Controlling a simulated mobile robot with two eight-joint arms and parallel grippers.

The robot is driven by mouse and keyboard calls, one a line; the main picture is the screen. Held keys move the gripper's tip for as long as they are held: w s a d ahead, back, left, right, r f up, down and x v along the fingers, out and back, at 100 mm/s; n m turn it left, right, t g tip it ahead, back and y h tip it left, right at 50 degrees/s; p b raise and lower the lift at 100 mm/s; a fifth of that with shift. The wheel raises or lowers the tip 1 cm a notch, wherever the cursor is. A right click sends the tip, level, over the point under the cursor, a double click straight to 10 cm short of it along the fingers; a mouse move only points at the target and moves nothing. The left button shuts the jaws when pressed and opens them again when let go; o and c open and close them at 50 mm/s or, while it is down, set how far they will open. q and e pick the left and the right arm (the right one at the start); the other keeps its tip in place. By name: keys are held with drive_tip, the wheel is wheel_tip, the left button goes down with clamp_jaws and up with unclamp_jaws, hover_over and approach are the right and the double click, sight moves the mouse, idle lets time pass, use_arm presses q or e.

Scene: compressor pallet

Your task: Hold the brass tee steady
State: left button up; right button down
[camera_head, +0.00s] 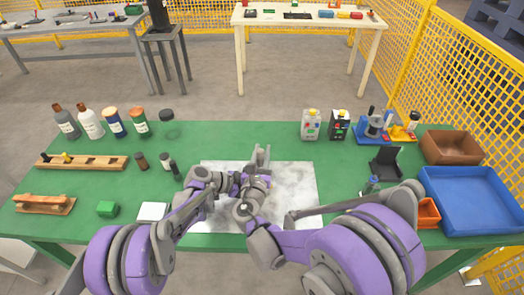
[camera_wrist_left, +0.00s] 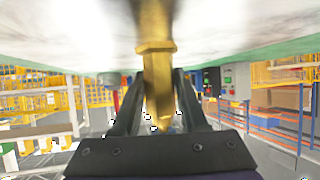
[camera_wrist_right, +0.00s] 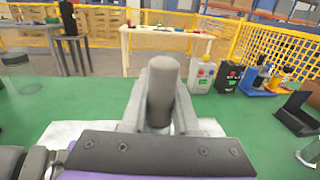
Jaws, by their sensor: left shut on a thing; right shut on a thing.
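The brass tee (camera_wrist_left: 155,60) shows in the left wrist view as a gold-coloured fitting with a hex section, between the dark fingers of my left gripper (camera_wrist_left: 155,100). My left gripper is shut on it, low over the pale mat (camera_head: 300,180). In the head view the tee is hidden behind my arms. My right gripper (camera_head: 262,158) is above the mat, close beside the left one. In the right wrist view it is shut on a grey rounded cylinder (camera_wrist_right: 162,90). I cannot tell whether the cylinder touches the tee.
Bottles (camera_head: 90,122) and a wooden rack (camera_head: 85,163) stand on the left of the green table (camera_head: 240,135). A blue tray (camera_head: 470,200), a brown bin (camera_head: 452,147) and an orange bin (camera_head: 428,213) are at the right. The table behind the mat is clear.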

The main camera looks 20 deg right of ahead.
sight(262, 160)
drive_tip(key=shift+f, duration=1.8)
drive_tip(key=c, duration=0.6)
unclamp_jaws()
drive_tip(key=shift+s+a, duration=0.1)
drive_tip(key=v, duration=1.1)
drive_tip(key=shift+s, duration=0.45)
use_arm(q)
drive_tip(key=o, duration=1.1)
drive_tip(key=shift+c, duration=0.2)
